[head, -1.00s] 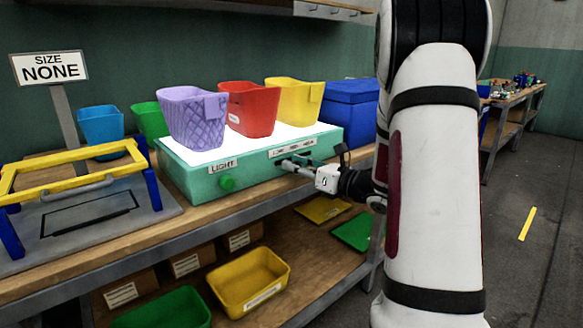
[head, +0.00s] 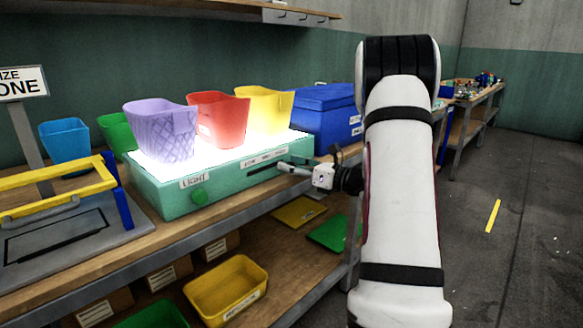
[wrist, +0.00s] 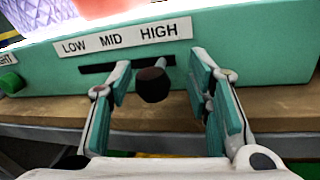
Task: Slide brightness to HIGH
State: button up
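The light box (head: 225,178) is teal with a brightly glowing white top. In the wrist view its front (wrist: 245,45) carries a LOW MID HIGH label (wrist: 122,38) above a dark horizontal slot (wrist: 97,69). The dark round slider knob (wrist: 152,84) sits toward the right end of the slot, below HIGH. My gripper (wrist: 160,70) is open, its two fingers on either side of the knob. The left finger is close to the knob; a wider gap shows on the right. In the head view my gripper (head: 284,167) is at the box's front, and the knob is hard to make out.
Purple (head: 160,130), red (head: 217,118) and yellow (head: 264,108) bins stand on the glowing top. A green knob (head: 199,196) is on the box's front left. A blue box (head: 325,118) stands to the right. The wooden bench edge (wrist: 265,105) runs below the gripper.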

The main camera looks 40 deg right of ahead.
jog(key=v, duration=1.2)
jog(key=shift+a, duration=0.1)
dwell(0.4)
